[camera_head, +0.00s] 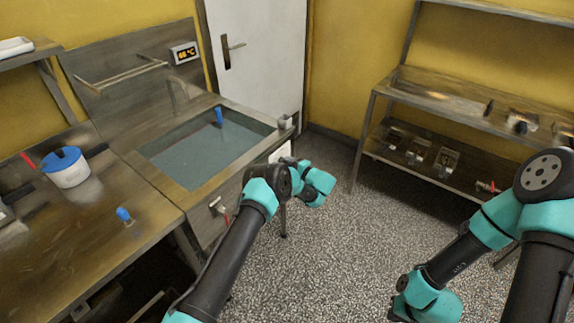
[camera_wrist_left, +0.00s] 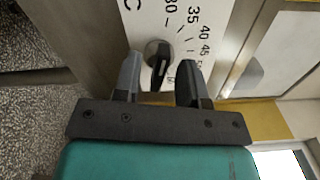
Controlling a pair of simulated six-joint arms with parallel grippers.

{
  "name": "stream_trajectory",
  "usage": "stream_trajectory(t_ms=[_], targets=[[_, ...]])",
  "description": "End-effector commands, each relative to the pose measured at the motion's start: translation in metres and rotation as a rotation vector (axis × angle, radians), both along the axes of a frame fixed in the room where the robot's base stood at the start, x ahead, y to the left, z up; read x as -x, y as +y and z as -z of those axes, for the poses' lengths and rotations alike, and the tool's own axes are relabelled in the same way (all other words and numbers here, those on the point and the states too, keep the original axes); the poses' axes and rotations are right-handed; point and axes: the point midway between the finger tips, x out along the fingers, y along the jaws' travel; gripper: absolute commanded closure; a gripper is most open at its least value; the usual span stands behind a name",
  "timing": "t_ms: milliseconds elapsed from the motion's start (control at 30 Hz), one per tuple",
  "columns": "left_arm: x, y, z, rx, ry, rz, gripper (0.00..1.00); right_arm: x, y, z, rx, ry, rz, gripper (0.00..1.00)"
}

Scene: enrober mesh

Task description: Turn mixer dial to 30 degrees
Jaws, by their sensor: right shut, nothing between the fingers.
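The mixer dial (camera_wrist_left: 158,58) is a black knob with a raised grip bar on a white panel (camera_wrist_left: 176,18), shown in the left wrist view. Printed marks 30, 35, 40 and 45 curve around its upper right. The bar lies nearly upright in that picture; I cannot tell which mark it points to. My left gripper (camera_wrist_left: 160,72) is open, one finger on each side of the knob, with gaps visible. In the head view the white panel (camera_head: 280,152) shows at the counter's right end, with the dial hidden by my left wrist.
A sink basin (camera_head: 200,150) of bluish water with a blue-handled item (camera_head: 219,117) is left of the panel. A white pot with blue lid (camera_head: 66,167) stands on the left counter. A metal shelf (camera_head: 440,105) is at right; floor between is clear.

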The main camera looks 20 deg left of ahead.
Motion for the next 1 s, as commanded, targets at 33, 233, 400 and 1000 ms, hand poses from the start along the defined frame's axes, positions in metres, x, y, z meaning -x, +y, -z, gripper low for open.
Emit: stream_trajectory(t_ms=[33,233,400,1000], targets=[[0.002,-0.006,0.000,-0.001,0.001,0.002,0.62,0.000,0.000,0.000,0.000,0.000,0.000,1.00],[0.013,-0.036,0.000,0.000,0.001,0.004,0.62,0.000,0.000,0.000,0.000,0.000,0.000,1.00],[0.025,-0.066,0.000,-0.001,0.001,0.005,0.62,0.000,0.000,0.000,0.000,0.000,0.000,1.00],[0.060,-0.153,0.000,0.000,0.000,0.001,0.62,0.000,0.000,0.000,0.000,0.000,0.000,1.00]])
